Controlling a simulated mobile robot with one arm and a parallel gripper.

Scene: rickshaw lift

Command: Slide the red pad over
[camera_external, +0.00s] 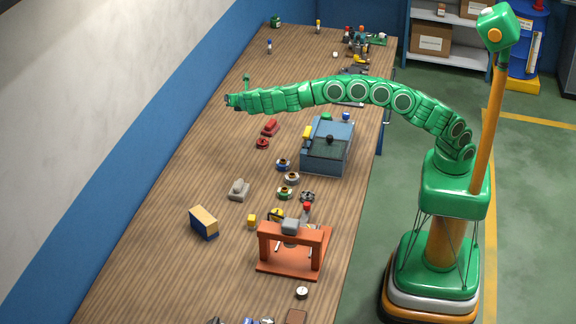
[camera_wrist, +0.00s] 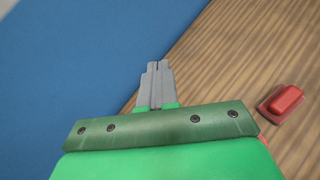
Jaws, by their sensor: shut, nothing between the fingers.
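The red pad (camera_external: 270,127) lies on the wooden table, left of the blue-grey machine. It also shows in the wrist view (camera_wrist: 286,101) at the right, as a red block on a darker base. My gripper (camera_external: 228,100) is stretched over the left side of the table, up and to the left of the pad and apart from it. In the wrist view the grey fingers (camera_wrist: 157,68) are together with nothing between them.
A round red part (camera_external: 262,143) lies just below the pad. The blue-grey machine (camera_external: 318,158) stands to its right. A blue wall (camera_external: 160,122) runs along the table's left edge. The wooden table (camera_external: 205,150) is bare left of the pad.

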